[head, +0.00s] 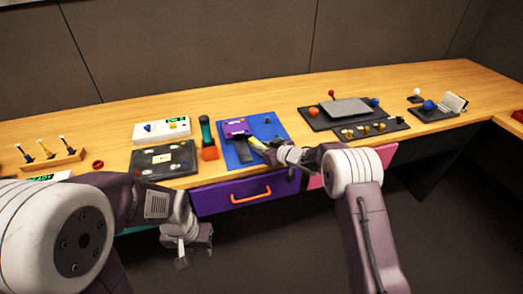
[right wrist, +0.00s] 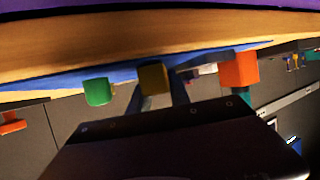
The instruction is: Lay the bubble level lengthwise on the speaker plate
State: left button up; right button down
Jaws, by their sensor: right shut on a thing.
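My right gripper (head: 272,152) is shut on a small yellow-olive bar, which I take as the bubble level (head: 257,144). It is at the front right of the blue mat. In the right wrist view the level's olive end (right wrist: 153,77) shows between the fingers (right wrist: 157,95); I cannot tell whether it touches the mat. A flat grey plate (head: 346,108) lies on a black panel to the right; I cannot tell for sure that it is the speaker plate. My left gripper (head: 190,256) hangs in front of the table edge, apart from everything, and looks open and empty.
The blue mat (head: 270,122) holds a purple device (head: 237,128). A dark box (head: 150,171) and a white box (head: 161,131) are further left. A purple drawer (head: 215,201) lies below the table edge.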

jog(key=shift+w, duration=0.1)
jog(key=shift+f, duration=0.15)
jog(key=c, duration=1.5)
grip_release()
jog(key=shift+r, duration=0.2)
jog(key=p+v, duration=0.1)
jog(key=v, duration=1.1)
jog(key=shift+f, duration=0.1)
